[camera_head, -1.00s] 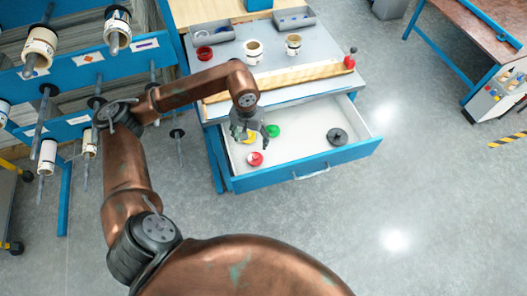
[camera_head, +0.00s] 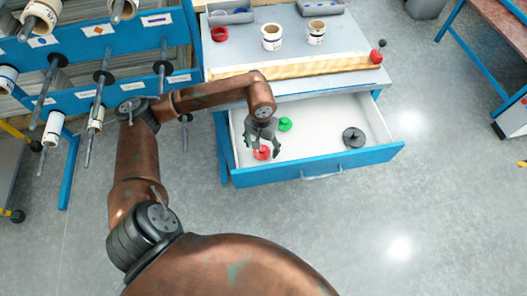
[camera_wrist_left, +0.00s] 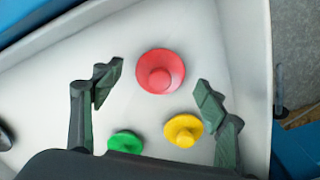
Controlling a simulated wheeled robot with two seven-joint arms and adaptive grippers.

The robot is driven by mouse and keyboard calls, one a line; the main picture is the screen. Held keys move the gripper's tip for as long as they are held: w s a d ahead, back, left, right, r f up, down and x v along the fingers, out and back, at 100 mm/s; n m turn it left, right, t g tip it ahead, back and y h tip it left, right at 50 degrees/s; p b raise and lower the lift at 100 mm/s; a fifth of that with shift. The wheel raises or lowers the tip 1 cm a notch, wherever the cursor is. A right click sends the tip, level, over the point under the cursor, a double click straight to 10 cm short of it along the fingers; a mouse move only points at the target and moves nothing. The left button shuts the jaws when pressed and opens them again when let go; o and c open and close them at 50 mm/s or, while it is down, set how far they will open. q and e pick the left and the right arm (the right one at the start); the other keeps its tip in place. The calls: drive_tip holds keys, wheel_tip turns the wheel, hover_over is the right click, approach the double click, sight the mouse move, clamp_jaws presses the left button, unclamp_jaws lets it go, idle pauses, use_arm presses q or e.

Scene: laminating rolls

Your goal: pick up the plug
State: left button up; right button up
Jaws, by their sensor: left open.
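A red plug (camera_head: 262,154) lies in the open drawer near its front left corner. My left gripper (camera_head: 265,147) is open above it in the head view and partly covers it. In the left wrist view the red plug (camera_wrist_left: 160,71) shows between the two spread fingers, and nothing is held. A yellow plug (camera_wrist_left: 183,131) and a green plug (camera_wrist_left: 125,142) lie closer to the gripper's palm in that view. The green plug (camera_head: 285,124) also shows in the head view, where the yellow one is hidden. A black plug (camera_head: 353,138) lies at the drawer's right. My right gripper is not in view.
The blue-fronted drawer (camera_head: 322,168) has raised walls around the plugs. The table above it (camera_head: 295,55) holds rolls, a red ring and a wooden bar. A rack (camera_head: 130,65) with rods and rolls stands at left. The drawer's middle is free.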

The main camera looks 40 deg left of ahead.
use_arm(q)
wheel_tip(320, 180, down, 2)
drive_tip(key=shift+f, duration=0.1)
drive_tip(key=shift+c, duration=0.6)
drive_tip(key=c, duration=0.9)
